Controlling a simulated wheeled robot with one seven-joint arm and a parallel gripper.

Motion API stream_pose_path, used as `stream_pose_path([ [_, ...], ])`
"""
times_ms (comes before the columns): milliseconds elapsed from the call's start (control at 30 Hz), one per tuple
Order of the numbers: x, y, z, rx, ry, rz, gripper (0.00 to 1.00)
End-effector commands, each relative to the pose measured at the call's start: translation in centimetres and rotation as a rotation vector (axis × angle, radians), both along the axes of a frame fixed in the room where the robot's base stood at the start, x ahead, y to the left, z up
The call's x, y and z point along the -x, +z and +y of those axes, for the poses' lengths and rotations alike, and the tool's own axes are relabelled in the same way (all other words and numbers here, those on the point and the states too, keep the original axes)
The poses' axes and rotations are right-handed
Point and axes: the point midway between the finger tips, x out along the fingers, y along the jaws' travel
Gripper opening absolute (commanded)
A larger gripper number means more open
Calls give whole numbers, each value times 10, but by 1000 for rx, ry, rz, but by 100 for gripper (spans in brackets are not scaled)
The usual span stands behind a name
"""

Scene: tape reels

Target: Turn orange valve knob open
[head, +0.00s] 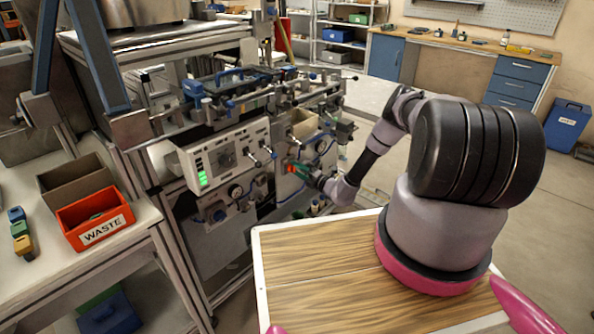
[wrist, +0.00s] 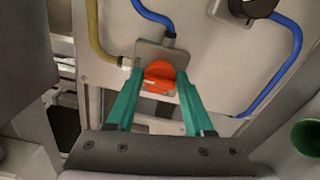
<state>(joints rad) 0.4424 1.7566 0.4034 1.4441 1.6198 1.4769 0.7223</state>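The orange valve knob (wrist: 159,75) sits on a grey bracket plate (wrist: 150,51) on the machine's panel in the wrist view. A yellow hose meets it from the left and a blue hose from above. My gripper (wrist: 158,78) has two green fingers, one on each side of the knob, with small gaps appearing between them and it. The fingers are apart, and contact is not clear. In the head view the knob (head: 291,169) is a small orange spot at the tip of my gripper (head: 297,170), partly hidden by it.
A black round fitting (wrist: 248,8) with a blue hose is at the upper right of the wrist view. A green round opening (wrist: 307,137) is at the lower right. In the head view, a white control box (head: 228,152) stands left of my gripper, and an orange WASTE bin (head: 95,217) sits farther left.

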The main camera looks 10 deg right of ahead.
Motion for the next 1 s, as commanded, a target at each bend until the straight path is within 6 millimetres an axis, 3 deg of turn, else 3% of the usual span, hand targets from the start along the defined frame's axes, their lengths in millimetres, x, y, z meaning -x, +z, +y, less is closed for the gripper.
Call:
stream_pose_path([
  [33,1,-1,-1,2,-1,2,71],
  [67,1,-1,-1,2,-1,2,82],
  [467,4,0,-4,1,-1,0,82],
  [1000,79,-1,-59,0,-2,2,82],
])
